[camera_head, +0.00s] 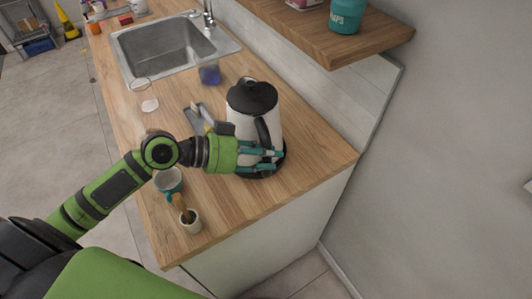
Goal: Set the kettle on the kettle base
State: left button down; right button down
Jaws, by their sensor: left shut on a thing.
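A white kettle (240,124) with a black lid and black handle stands upright near the right end of the wooden counter. A dark round kettle base (283,160) shows as a rim under the kettle's lower right side. The kettle appears to be on or just above it; I cannot tell if it is fully seated. My left gripper (275,156) comes in from the left, at the kettle's near side, with its teal fingers shut at the lower part of the black handle. The fingers hide part of the kettle's bottom and the base. My right gripper is not in view.
A sink (165,50) lies farther back. A wooden shelf (330,38) overhangs at the upper right. The counter's right end is clear.

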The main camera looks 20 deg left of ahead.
pick_arm(q)
jog(key=shift+w, duration=0.1)
jog(key=c, duration=1.2)
grip_release()
jog(key=shift+o, duration=0.2)
jog(key=shift+s+f, duration=0.2)
jog(key=shift+f, duration=0.15)
jog(key=shift+b+v, duration=0.4)
jog(key=shift+v, duration=0.4)
jog(key=shift+b+v, duration=0.35)
jog(key=shift+v, duration=1.7)
jog(key=p+v, duration=0.1)
jog(key=v, duration=0.4)
jog(key=shift+a+r, duration=0.1)
jog(key=shift+r, duration=0.1)
